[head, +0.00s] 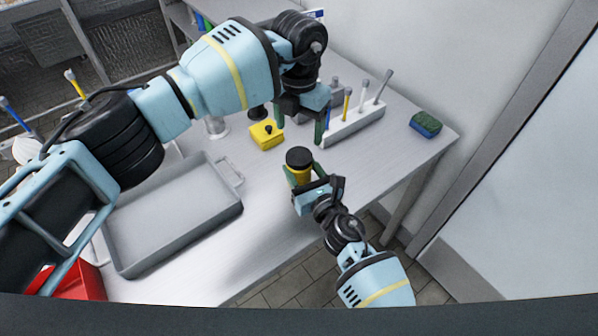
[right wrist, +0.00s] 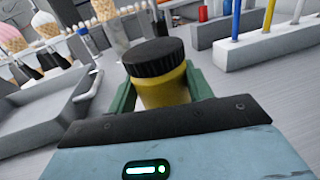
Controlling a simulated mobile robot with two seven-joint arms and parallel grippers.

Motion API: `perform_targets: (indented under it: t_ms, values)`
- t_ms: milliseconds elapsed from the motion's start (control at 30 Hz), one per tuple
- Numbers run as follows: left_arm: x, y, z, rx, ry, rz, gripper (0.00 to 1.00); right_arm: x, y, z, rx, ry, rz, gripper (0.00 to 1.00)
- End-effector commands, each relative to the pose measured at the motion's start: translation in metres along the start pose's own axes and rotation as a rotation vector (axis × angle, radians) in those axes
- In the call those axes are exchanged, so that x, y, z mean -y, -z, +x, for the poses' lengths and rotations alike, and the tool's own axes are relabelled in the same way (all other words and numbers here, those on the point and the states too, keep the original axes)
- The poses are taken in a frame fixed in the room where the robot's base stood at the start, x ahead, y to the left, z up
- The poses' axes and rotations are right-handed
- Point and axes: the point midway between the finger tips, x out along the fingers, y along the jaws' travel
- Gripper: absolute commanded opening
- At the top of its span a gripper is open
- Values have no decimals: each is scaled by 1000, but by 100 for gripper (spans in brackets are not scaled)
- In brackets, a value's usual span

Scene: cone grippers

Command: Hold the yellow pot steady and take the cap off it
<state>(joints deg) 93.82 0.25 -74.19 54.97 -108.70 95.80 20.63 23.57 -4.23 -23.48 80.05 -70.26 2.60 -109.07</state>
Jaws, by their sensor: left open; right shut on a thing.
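The yellow pot (head: 301,176) stands upright near the table's front edge with its black cap (head: 299,157) on top. In the right wrist view the pot (right wrist: 165,88) and its ribbed cap (right wrist: 153,57) show large between the green fingers. My right gripper (head: 301,180) is shut on the pot's body, below the cap. My left gripper (head: 300,125) is open, with its green fingers pointing down, above and behind the pot. Nothing shows between its fingers. Whether the pot's base touches the table is hidden by the right gripper.
A large grey tray (head: 185,247) lies left of the pot. A grey rack (head: 355,127) holding several upright tools and a green-blue sponge (head: 425,124) are at the right back.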

Motion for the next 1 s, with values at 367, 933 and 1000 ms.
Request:
perform_targets:
  t_ms: [367,933,1000]
  values:
    - [0,0,0,0,0,63,74,0,0,0,0,0,0,0]
    - [1,0,0,0,1,903,74,0,0,0,-1,0,0,0]
    - [1,0,0,1,1,1015,74,0,0,0,-1,0,0,0]
